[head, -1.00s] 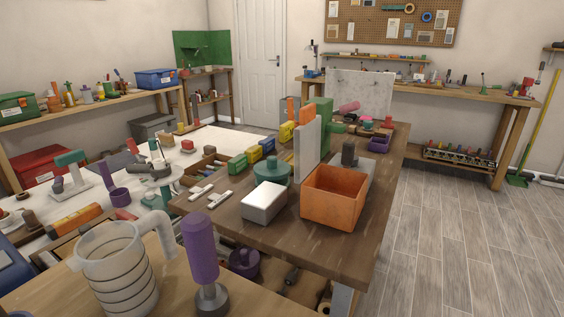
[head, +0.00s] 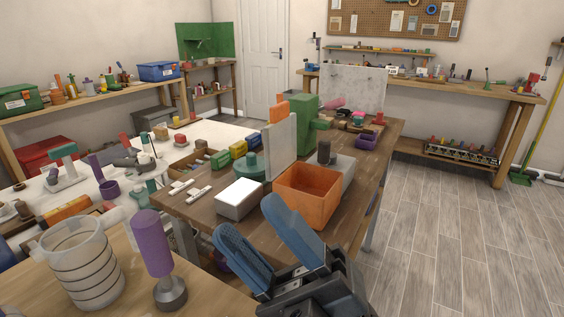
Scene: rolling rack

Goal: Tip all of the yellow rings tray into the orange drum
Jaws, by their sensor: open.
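My gripper (head: 252,221) shows in the lower middle with two blue fingers spread apart, open and empty. It is in front of the brown wooden table, nearer to me than the things on it. An orange open-topped square bin (head: 308,197) stands on that table, just beyond my gripper; it is the only large orange container I see, and no round orange drum shows. Its floor is mostly hidden. I cannot make out a tray of yellow rings. A small yellow block-like item (head: 254,139) sits farther back on the table, too small to identify.
A white-topped box (head: 239,199) and a round teal lidded pot (head: 251,168) stand left of the bin. A grey upright panel (head: 281,145) is behind. A clear jug (head: 80,265) and a purple-handled tool (head: 154,245) stand at near left.

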